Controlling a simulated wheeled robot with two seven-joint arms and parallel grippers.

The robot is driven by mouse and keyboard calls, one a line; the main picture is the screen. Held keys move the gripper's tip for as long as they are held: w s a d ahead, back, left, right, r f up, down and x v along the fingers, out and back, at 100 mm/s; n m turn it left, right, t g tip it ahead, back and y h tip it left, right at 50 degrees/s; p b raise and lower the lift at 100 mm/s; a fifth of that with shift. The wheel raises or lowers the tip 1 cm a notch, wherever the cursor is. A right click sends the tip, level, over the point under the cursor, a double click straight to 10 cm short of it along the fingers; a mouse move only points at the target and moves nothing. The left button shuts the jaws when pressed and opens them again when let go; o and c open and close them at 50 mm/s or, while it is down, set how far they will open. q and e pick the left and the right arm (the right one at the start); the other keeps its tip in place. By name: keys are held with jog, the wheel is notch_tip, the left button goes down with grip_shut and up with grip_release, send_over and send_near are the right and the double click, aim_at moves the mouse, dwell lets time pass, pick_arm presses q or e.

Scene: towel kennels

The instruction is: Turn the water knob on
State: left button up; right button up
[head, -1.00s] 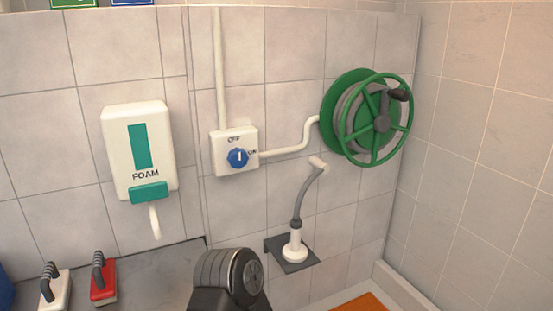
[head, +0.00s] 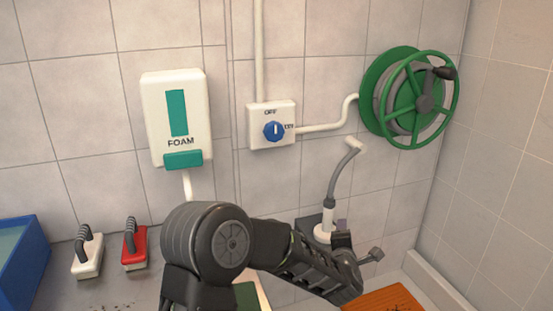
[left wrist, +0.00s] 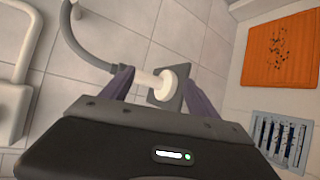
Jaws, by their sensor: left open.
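The blue water knob (head: 273,131) sits on a white wall box (head: 256,137), with OFF above it and ON to its right. Its white mark is upright, in line with OFF. My left gripper (head: 358,240) is low and right of the knob, well apart from it, close to the grey-hosed sprayer (head: 331,197). In the left wrist view my open left gripper (left wrist: 158,77) has the sprayer's white handle (left wrist: 147,80) showing between its fingers. I cannot tell whether they touch it. My right gripper is not in view.
A green hose reel (head: 385,125) hangs right of the box, joined by a white pipe. A foam dispenser (head: 160,120) is left of it. A white brush (head: 88,258), a red brush (head: 134,250) and a blue tub (head: 30,262) stand lower left. An orange mat (head: 385,301) lies lower right.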

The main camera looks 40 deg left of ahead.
pick_arm(q)
jog(key=s+a+r+n+y+b, duration=0.1)
jog(key=a+r+n+y, duration=0.2)
jog(key=a+r+n, duration=0.45)
jog(key=a+r+n+y, duration=0.25)
jog(key=r+n, duration=0.25)
jog(key=r, duration=0.5)
jog(key=n+g+y+b, duration=0.1)
jog(key=n+g+y, duration=0.25)
jog(key=n, duration=0.55)
send_near(276, 132)
jog(key=a, duration=0.2)
jog(key=shift+w+d+f+t, duration=0.15)
jog(key=shift+w+d+t, duration=0.1)
jog(key=shift+w, duration=0.2)
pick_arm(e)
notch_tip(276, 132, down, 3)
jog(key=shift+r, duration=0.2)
pick_arm(q)
jog(key=shift+a, duration=0.15)
jog(key=p+x, duration=0.2)
jog(key=x, duration=0.4)
jog(key=shift+w+a, duration=0.1)
jog(key=shift+a, duration=0.1)
jog(key=shift+w+a, duration=0.35)
jog(key=shift+a, duration=0.15)
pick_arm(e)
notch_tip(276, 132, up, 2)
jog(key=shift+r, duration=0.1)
